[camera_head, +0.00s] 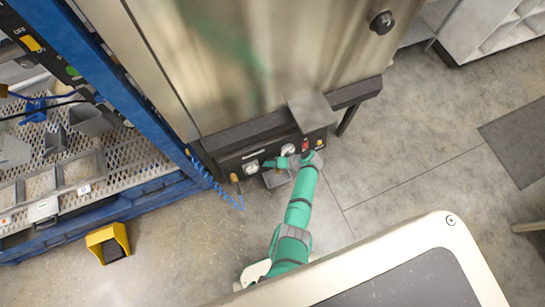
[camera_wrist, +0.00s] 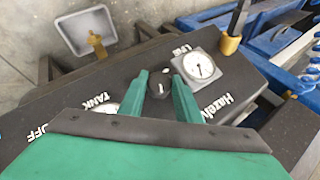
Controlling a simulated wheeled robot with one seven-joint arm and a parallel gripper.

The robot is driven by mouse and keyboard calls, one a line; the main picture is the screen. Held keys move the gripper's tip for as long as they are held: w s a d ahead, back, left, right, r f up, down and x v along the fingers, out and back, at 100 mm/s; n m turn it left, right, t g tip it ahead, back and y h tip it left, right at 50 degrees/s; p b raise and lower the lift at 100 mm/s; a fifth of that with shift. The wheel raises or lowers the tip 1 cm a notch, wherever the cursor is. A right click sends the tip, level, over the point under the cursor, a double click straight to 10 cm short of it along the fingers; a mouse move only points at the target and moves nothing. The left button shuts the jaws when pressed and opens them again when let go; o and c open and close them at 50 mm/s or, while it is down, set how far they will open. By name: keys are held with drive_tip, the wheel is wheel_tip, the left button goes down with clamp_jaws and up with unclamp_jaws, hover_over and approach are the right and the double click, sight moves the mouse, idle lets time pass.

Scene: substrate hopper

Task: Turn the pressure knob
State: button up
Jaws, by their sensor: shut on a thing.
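The pressure knob (camera_wrist: 158,83) is a dark round knob with a white mark, on the black panel (camera_wrist: 215,95) between two gauges. My gripper (camera_wrist: 159,78) has its two green fingers on either side of the knob and is shut on it. The LINE gauge (camera_wrist: 199,66) is right of the fingers, its white dial readable. In the head view my gripper (camera_head: 270,163) reaches left along the panel, between the gauges, and the knob is hard to make out.
The panel (camera_head: 228,163) runs along the base of the large metal hopper (camera_head: 260,60). A small grey tray (camera_head: 276,178) hangs below it. Brass fittings (camera_wrist: 97,44) stick out from the panel. A blue rack (camera_head: 150,125) and a yellow pedal (camera_head: 108,242) stand at left.

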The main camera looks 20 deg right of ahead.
drive_tip(key=shift+s, duration=0.15)
drive_tip(key=o, duration=1.1)
drive_tip(key=shift+c, duration=0.2)
drive_tip(key=v, duration=1)
drive_tip(key=shift+d+r, duration=0.2)
drive_tip(key=shift+r, duration=0.05)
drive_tip(key=shift+s, duration=0.1)
